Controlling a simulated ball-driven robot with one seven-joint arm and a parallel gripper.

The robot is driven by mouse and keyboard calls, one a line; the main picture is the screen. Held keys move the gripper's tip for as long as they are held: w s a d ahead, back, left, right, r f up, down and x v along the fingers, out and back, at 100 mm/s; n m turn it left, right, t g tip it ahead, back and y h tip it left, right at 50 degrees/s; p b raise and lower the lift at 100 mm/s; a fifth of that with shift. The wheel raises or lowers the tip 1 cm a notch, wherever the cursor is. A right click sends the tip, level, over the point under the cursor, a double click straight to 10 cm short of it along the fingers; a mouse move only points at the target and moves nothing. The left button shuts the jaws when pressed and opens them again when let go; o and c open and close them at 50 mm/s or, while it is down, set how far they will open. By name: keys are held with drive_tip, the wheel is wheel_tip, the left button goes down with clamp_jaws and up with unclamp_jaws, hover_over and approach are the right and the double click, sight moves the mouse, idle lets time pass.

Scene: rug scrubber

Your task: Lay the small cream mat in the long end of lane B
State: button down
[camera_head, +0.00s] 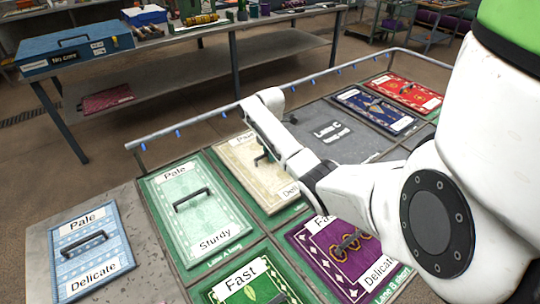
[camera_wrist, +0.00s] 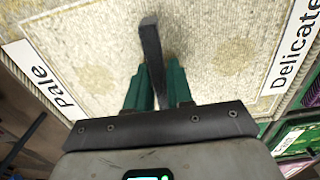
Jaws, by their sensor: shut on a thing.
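The cream mat (camera_head: 240,160), labelled Pale and Delicate, is in the far cell beside the pale green mat, in line with the purple mat. It looks flat there, with green floor (camera_head: 284,217) showing along its near edge; I cannot tell whether it touches. My gripper (camera_wrist: 158,75) is shut on its dark handle (camera_wrist: 150,38). In the wrist view the cream mat (camera_wrist: 95,50) fills most of the picture. In the head view my arm hides part of the mat and most of the fingers.
A pale green mat (camera_head: 219,218) lies left, a blue mat (camera_head: 75,262) lies farther left. A purple mat (camera_head: 327,262) lies nearer, beside a green Fast mat (camera_head: 232,292). The grey Lane C area (camera_head: 345,150) is bare at right. A rail (camera_head: 190,121) runs behind the cells.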

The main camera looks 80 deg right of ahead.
drive_tip(key=shift+f, duration=0.7)
drive_tip(key=shift+f, duration=0.15)
drive_tip(key=c, duration=1)
unclamp_jaws()
wheel_tip(320, 180, up, 12)
drive_tip(key=shift+b, duration=0.4)
